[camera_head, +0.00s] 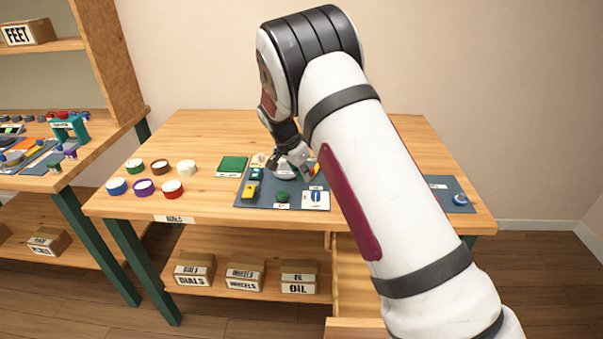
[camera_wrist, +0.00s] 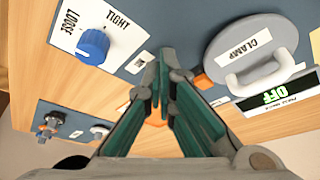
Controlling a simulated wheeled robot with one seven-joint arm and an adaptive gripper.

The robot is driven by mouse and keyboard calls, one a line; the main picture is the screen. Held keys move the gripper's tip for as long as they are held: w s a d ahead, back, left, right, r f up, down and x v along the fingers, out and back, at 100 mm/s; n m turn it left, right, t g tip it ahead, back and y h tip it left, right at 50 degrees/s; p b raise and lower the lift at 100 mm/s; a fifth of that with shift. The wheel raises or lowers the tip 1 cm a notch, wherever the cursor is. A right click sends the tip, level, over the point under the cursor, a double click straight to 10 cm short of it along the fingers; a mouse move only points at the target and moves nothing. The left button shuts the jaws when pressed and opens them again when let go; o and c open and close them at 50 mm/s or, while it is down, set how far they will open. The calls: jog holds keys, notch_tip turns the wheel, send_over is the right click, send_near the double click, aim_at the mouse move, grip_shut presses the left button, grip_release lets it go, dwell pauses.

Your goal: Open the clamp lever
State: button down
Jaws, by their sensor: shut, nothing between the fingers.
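The clamp is a grey disc (camera_wrist: 235,42) labelled CLAMP, at the upper right of the wrist view. Its white curved lever (camera_wrist: 284,72) sticks out at the disc's lower edge. My gripper (camera_wrist: 165,60) is shut and empty, left of the clamp and apart from the lever in that picture. In the head view my gripper (camera_head: 291,157) is low over the blue-grey panel (camera_head: 264,205) on the table and hides part of the clamp. A green OFF display (camera_wrist: 274,97) sits just below the lever in the wrist view.
A blue knob (camera_wrist: 93,44) on a LOOSE/TIGHT plate lies left of my fingers. An orange part (camera_wrist: 203,80) shows beside the fingertips. Several round dials stand on the table's left, including a red one (camera_head: 172,189). A green square (camera_head: 232,164) lies near the panel.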

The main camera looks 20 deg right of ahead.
jog(key=shift+s+d+n+t+y+p, duration=0.15)
jog(key=shift+s+d+n+t+p, duration=0.25)
jog(key=shift+d+n, duration=0.4)
jog(key=shift+s+d+n+t+y+p, duration=0.1)
jog(key=shift+s+d+n+y+p, duration=0.1)
jog(key=shift+s+d+n, duration=0.55)
jog(key=shift+d+n+t+y, duration=0.3)
jog(key=shift+d+n, duration=0.6)
jog(key=shift+n, duration=0.35)
jog(key=shift+d, duration=0.45)
jog(key=shift+a, duration=0.1)
